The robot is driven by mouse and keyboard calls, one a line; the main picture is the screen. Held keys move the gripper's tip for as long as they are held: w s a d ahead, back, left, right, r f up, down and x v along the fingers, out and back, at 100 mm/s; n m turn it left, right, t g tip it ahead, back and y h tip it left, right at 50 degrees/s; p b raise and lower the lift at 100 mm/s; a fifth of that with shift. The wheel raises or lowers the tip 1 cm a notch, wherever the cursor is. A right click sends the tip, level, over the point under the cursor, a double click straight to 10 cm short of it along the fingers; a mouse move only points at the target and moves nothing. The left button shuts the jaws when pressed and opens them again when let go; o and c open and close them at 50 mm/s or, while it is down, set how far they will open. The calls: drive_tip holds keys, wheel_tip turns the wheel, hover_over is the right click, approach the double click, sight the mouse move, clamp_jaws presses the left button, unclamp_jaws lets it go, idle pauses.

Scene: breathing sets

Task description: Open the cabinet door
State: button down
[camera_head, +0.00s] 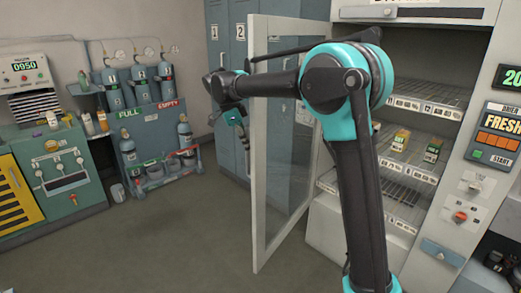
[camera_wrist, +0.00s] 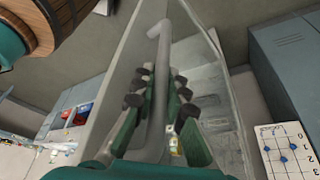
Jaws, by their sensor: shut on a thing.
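The cabinet door (camera_head: 256,165) is a clear pane in a pale frame. It stands swung well out from the drier cabinet (camera_head: 322,222), whose wire shelves show inside. In the wrist view, the door's long pale handle (camera_wrist: 162,60) runs between the dark pads of my gripper (camera_wrist: 154,90). My gripper is shut on this handle. In the head view, my gripper (camera_head: 238,122) is at the door's left side, and its fingertips are too small to make out. My arm hides part of the door and the cabinet opening.
Blue lockers (camera_head: 228,60) stand behind the door. A rack of cylinders (camera_head: 150,130) and a green machine (camera_head: 58,178) stand at left. Small boxes (camera_head: 401,138) sit on a cabinet shelf. The floor (camera_head: 190,240) left of the door is clear.

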drive_tip(key=shift+w+a, duration=0.2)
drive_tip(key=shift+a, duration=0.35)
drive_tip(key=shift+w+a, duration=0.2)
drive_tip(key=shift+a, duration=0.35)
drive_tip(key=c, duration=1.5)
unclamp_jaws()
drive_tip(key=shift+c, duration=0.2)
drive_tip(key=v, duration=1.2)
drive_tip(key=shift+w, duration=0.15)
